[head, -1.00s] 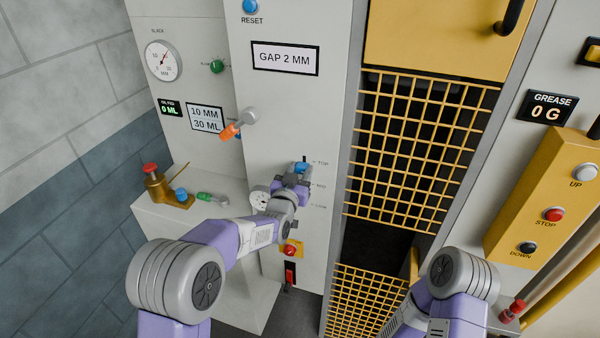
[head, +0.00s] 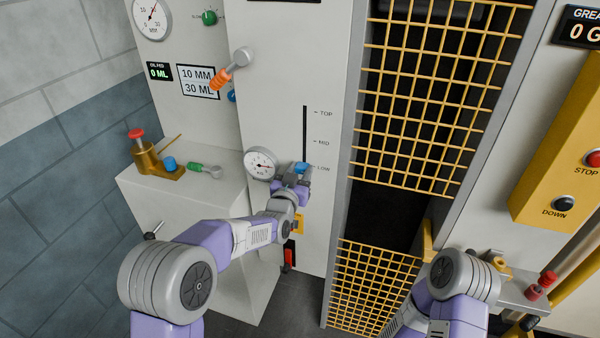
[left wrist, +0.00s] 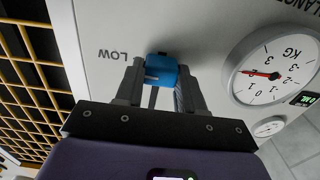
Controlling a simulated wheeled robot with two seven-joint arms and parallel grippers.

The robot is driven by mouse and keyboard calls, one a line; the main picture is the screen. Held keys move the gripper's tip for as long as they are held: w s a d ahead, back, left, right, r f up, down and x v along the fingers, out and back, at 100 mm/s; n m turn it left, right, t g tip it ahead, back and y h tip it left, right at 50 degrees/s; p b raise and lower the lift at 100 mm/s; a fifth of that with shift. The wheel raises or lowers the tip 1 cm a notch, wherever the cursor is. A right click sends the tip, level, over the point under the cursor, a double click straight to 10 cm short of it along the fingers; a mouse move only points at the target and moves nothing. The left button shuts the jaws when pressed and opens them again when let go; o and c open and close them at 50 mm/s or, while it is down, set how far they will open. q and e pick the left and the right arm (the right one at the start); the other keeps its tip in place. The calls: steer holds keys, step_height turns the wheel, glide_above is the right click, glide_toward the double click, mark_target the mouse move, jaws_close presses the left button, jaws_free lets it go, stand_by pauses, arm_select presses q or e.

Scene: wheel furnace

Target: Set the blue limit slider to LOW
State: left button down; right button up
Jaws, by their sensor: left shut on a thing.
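The blue limit slider (head: 302,167) is at the bottom end of its dark vertical slot (head: 305,132), level with the LOW mark (head: 322,169). TOP and MID are marked above it. In the left wrist view the blue slider knob (left wrist: 160,70) sits between my two fingers, beside the LOW lettering. My left gripper (head: 297,175) is shut on the slider. It partly hides the slider in the head view. My right arm shows at the lower right, but its gripper is not clearly in view.
A round KG gauge (head: 261,164) is just left of the slider. A yellow mesh guard (head: 425,95) stands to the right. An orange-handled lever (head: 228,72) sticks out at upper left. A white ledge (head: 150,185) holds a brass oiler (head: 148,160) and a green-handled tool (head: 204,168).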

arm_select(q)
steer(key=shift+f, duration=0.35)
steer(key=c, duration=0.7)
jaws_free()
steer(key=shift+w, duration=0.1)
steer(key=shift+r, duration=0.1)
steer(key=shift+s+a, duration=0.1)
steer(key=shift+s, duration=0.3)
steer(key=shift+v, duration=3.45)
